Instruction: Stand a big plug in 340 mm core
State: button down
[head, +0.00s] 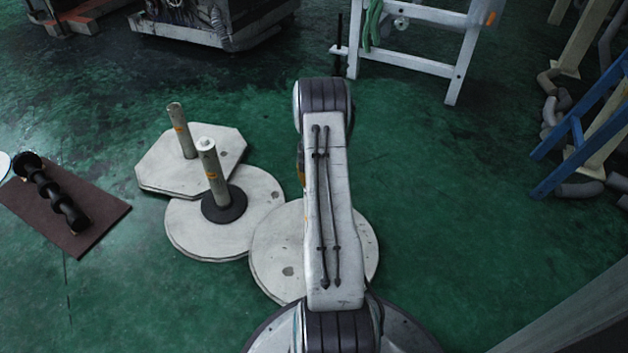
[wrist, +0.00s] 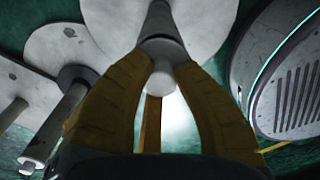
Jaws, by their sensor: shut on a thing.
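My gripper (wrist: 162,70) has yellow fingers, shut on the pale knob of a grey plug (wrist: 163,82) with a wider collar. In the wrist view the collar lines up with the top of a grey core (wrist: 158,18) on a round pale disc (head: 268,256). I cannot tell whether the plug is seated in it. In the head view my arm hides this plug and core. A second core (head: 213,175) stands in a black ring on the middle disc, a pale cap on top. A third core (head: 183,137) stands on an angular plate. I cannot read the core lengths.
A brown mat (head: 100,228) with a row of dark round pieces (head: 52,192) lies at the left. A white frame (head: 410,68) and a blue ladder (head: 590,125) stand at the back and right. Green floor is clear right of my arm.

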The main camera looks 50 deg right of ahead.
jog(key=shift+f+b, duration=0.45)
jog(key=shift+f, duration=0.4)
jog(key=c, duration=1)
grip_release()
jog(key=shift+c, duration=0.2)
jog(key=shift+r, duration=0.2)
notch_tip(320, 180, up, 12)
jog(key=shift+f, duration=0.1)
